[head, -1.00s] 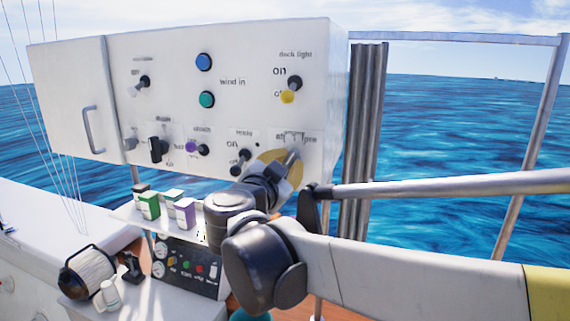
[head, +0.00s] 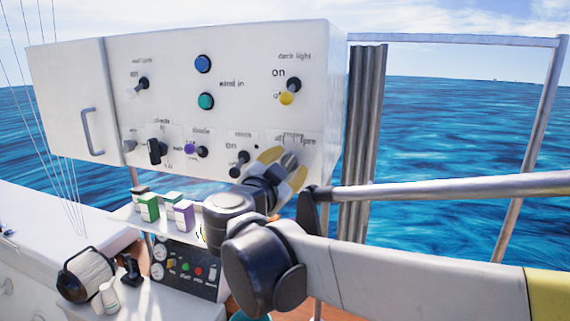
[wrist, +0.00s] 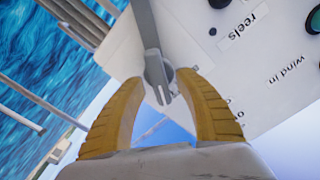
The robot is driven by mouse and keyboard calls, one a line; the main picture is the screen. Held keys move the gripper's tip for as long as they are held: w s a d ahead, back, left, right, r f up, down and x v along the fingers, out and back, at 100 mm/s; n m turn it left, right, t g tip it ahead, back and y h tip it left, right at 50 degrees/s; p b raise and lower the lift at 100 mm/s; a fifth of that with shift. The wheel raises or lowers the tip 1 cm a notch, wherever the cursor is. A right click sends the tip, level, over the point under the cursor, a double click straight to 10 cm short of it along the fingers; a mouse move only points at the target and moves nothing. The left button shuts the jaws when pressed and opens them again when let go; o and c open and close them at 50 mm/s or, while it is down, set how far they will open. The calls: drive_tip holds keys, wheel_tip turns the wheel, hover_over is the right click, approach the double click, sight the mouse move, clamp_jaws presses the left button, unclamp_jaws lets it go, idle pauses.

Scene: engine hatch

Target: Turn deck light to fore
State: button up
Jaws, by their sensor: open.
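The deck light switch (head: 292,86), a black knob with a yellow end, is at the panel's upper right under its label, beside "on" and "off" markings. Its yellow end points down-left to "off". A grey selector lever (head: 289,160) is at the lower right, with "fore" lettering partly readable above it. My gripper (head: 284,164) is open at this lever. In the wrist view the grey lever (wrist: 156,70) lies between the tips of my two yellow fingers, with gaps on both sides. The fingers partly hide it in the head view.
The white panel (head: 225,120) carries blue (head: 203,64) and green (head: 206,101) buttons and several other knobs. A black knob (head: 239,163) sits just left of my gripper. Small boxes (head: 180,215) stand on a shelf below. A grey corrugated post (head: 362,140) and a rail are right.

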drive_tip(key=v, duration=1.2)
